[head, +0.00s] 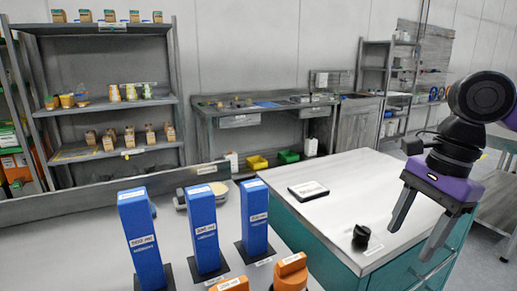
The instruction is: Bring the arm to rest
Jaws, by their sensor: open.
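My gripper (418,220) is at the right of the head view, on my purple and black arm. Its two grey fingers point down and stand wide apart, with nothing between them. It hangs over the right part of the white-topped teal cabinet (340,185). A small black knob-like part (361,236) sits on the cabinet top, to the left of the fingers and apart from them.
Three blue upright blocks (201,230) with labels stand on the grey table at the left front. Two orange parts (291,271) are at the bottom edge. A dark flat labelled plate (308,190) lies on the cabinet. Shelves (105,100) and a workbench (262,107) line the back wall.

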